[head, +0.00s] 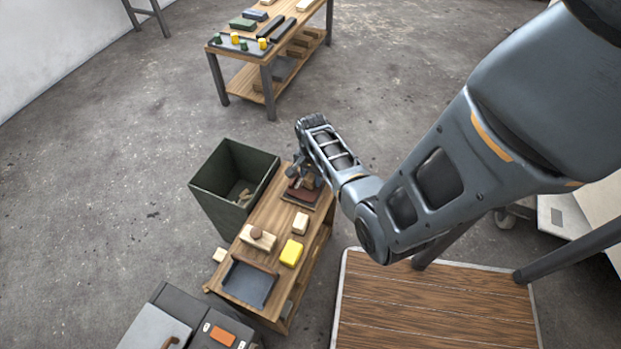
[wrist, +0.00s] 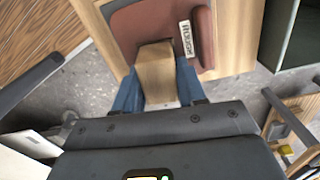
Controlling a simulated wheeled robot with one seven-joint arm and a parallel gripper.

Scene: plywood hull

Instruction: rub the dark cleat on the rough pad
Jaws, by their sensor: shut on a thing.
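The pad is a flat reddish-brown board with a rounded raised edge and a white label in the wrist view (wrist: 136,32). In the head view the pad (head: 298,195) lies at the far end of the low wooden bench, partly hidden by my gripper. My gripper (head: 308,181) points down over it. In the wrist view its blue fingers (wrist: 158,82) are shut on a brown wooden block, the cleat (wrist: 155,66). The cleat's far end is at the pad's surface and overlaps it; I cannot tell whether they press together.
A dark green bin (head: 213,199) stands left of the bench (head: 275,211). On the bench are a pale block (head: 301,223), a board with a round knob (head: 258,238), a yellow block (head: 291,252) and a grey tray (head: 247,285). Another table (head: 254,58) stands behind.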

